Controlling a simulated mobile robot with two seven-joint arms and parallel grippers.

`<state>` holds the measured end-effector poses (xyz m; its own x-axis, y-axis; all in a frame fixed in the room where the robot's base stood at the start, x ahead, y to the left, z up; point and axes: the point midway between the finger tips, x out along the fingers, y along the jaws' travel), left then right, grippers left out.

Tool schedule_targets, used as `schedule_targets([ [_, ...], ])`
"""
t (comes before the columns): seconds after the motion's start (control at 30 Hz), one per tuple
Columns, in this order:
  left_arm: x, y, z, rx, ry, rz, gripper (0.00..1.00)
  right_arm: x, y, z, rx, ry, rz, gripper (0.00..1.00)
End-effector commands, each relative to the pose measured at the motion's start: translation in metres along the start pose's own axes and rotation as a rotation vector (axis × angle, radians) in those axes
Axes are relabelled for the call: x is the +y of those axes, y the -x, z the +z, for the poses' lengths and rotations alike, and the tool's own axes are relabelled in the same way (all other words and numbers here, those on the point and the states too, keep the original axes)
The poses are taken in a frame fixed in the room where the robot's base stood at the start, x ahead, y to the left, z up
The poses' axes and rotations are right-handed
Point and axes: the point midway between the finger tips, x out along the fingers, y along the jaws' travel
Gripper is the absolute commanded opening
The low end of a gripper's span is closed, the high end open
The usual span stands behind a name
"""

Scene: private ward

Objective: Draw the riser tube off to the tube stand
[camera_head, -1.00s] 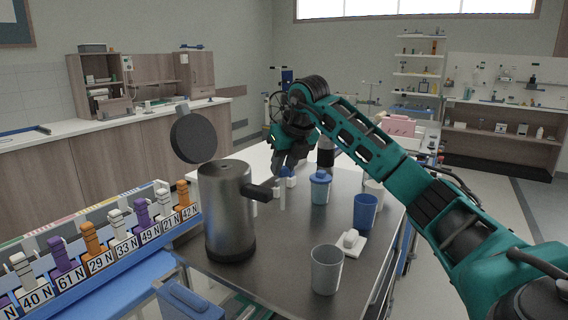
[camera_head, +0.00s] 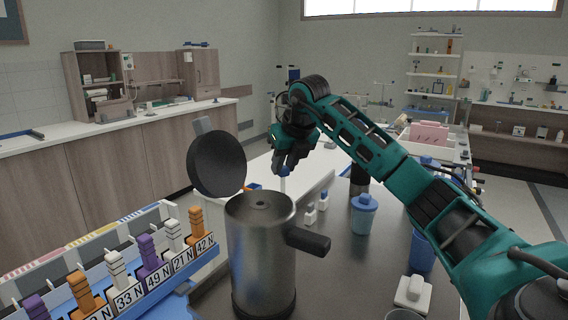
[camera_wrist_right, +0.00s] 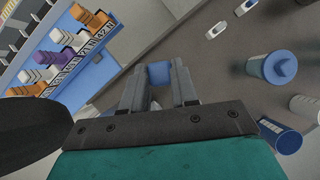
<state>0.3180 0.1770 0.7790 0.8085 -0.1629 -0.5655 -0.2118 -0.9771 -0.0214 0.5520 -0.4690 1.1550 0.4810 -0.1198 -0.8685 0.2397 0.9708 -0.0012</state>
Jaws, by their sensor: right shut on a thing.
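My right gripper (camera_head: 284,168) is shut on a small blue-topped piece (camera_head: 284,171) with a pale stem below it, probably the riser tube. In the right wrist view its blue part (camera_wrist_right: 159,73) sits between the fingertips. The gripper is beyond the grey metal vessel (camera_head: 262,250), above and behind its flat top in the head view. The vessel stands upright with a black side handle. Small white upright pieces (camera_head: 323,201) stand on the dark table to the right of the held piece; I cannot tell whether one is the tube stand. My left gripper is not in view.
A blue lidded cup (camera_head: 364,214), a blue cup (camera_head: 422,250) and a white block (camera_head: 412,292) are to the right. A rack of numbered clips (camera_head: 150,262) is at the left.

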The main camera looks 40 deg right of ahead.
Motion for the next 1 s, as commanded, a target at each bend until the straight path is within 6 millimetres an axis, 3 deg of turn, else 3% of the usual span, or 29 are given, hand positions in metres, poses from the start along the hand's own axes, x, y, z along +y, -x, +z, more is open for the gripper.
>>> schedule_targets([
  [0.47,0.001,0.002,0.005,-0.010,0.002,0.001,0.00,-0.001,0.001,0.000,-0.011,-0.001,0.000,0.00],
  [1.0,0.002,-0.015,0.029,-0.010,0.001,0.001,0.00,0.000,-0.038,-0.022,-0.009,0.000,0.001,0.00],
])
